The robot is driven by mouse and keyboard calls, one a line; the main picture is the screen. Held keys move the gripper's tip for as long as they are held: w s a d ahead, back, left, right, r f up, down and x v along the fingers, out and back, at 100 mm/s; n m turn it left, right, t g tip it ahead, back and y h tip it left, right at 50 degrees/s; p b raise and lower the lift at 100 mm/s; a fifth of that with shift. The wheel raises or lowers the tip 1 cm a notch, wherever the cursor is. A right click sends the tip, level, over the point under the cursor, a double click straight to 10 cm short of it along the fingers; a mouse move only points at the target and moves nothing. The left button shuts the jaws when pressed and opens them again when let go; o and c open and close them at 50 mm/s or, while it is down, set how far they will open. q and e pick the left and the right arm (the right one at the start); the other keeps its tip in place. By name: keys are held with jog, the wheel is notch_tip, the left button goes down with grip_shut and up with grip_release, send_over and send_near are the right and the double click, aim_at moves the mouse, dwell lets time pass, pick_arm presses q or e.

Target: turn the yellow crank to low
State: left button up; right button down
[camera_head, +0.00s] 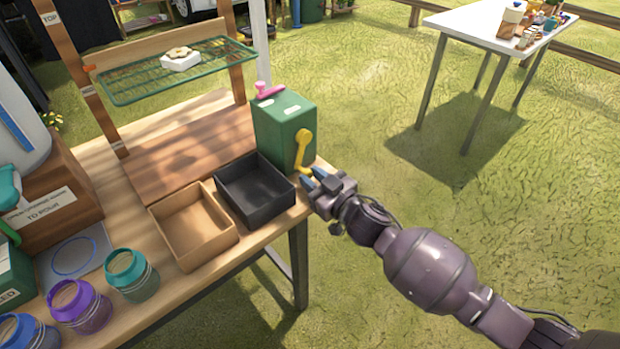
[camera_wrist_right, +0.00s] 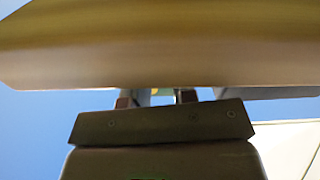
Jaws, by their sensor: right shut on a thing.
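The yellow crank (camera_head: 302,147) is on the right-hand side of a green box (camera_head: 272,120) at the table's right end. Its arm hangs down from the hub, with the handle end at the bottom. My right gripper (camera_head: 309,180) is at that lower end, its blue-tipped fingers shut on the crank handle. The fingers partly hide the handle. In the right wrist view the gripper (camera_wrist_right: 158,97) is mostly covered by a large blurred brown surface, with a small yellowish patch between the fingers. Any low marking is not readable. My left gripper is not in view.
A pink lever (camera_head: 269,91) is on top of the green box. A black tray (camera_head: 287,213) and a brown tray (camera_head: 232,235) sit on the wooden table close by. A green wire rack (camera_head: 130,88) stands behind. Open grass lies to the right.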

jog(key=shift+w+d+n, duration=0.2)
jog(key=shift+d+n, duration=0.05)
jog(key=shift+n, duration=0.15)
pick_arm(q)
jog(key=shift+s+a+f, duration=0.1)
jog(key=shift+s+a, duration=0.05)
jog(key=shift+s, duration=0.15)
pick_arm(e)
jog(key=shift+f, duration=0.1)
jog(key=c, duration=0.9)
grip_release()
jog(key=shift+d, duration=0.1)
jog(key=shift+s+d, duration=0.15)
jog(key=shift+s, duration=0.1)
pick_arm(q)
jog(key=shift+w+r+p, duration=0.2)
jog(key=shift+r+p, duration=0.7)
pick_arm(e)
jog(key=v, duration=1)
